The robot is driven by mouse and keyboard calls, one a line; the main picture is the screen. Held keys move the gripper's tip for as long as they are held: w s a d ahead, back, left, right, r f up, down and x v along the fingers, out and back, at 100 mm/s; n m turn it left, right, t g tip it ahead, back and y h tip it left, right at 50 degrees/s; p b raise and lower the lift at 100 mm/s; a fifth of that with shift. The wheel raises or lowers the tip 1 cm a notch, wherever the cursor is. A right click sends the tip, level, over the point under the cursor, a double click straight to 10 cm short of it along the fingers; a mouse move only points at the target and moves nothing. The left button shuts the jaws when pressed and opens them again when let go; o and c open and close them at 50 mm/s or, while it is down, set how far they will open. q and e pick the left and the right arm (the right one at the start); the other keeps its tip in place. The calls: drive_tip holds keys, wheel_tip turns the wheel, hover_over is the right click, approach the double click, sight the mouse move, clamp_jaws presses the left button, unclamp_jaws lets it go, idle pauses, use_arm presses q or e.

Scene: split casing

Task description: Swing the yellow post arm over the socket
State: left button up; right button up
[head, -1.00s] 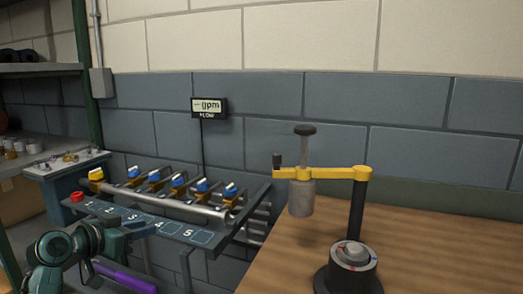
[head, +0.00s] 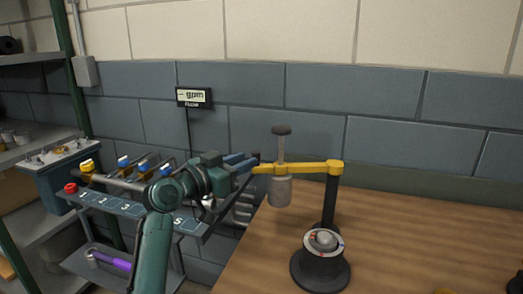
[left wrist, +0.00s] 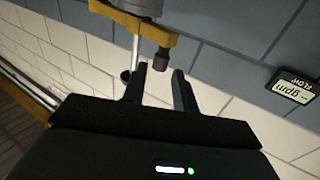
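The yellow post arm (head: 310,167) reaches left from the top of a black post (head: 329,205) on the wooden table. It carries a grey cylinder (head: 280,191) with a black-topped plunger, hanging left of and above the socket (head: 323,241), which sits on a round black base. My left gripper (head: 252,164) is at the arm's free left end. In the left wrist view, the dark handle knob (left wrist: 161,60) of the yellow arm (left wrist: 150,32) shows between the fingertips (left wrist: 159,72). The fingers are open, with gaps visible on both sides of the knob. My right gripper is not in view.
A valve rack with a numbered panel (head: 128,208) and blue-and-yellow valves stands left of the table. A flow display (head: 193,97) hangs on the block wall. A purple-handled thing (head: 112,262) lies below the rack. The right part of the tabletop (head: 420,240) is largely clear.

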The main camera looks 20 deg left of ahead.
use_arm(q)
drive_tip(key=x, duration=0.7)
drive_tip(key=shift+p, duration=0.35)
drive_tip(key=shift+c, duration=0.4)
clamp_jaws()
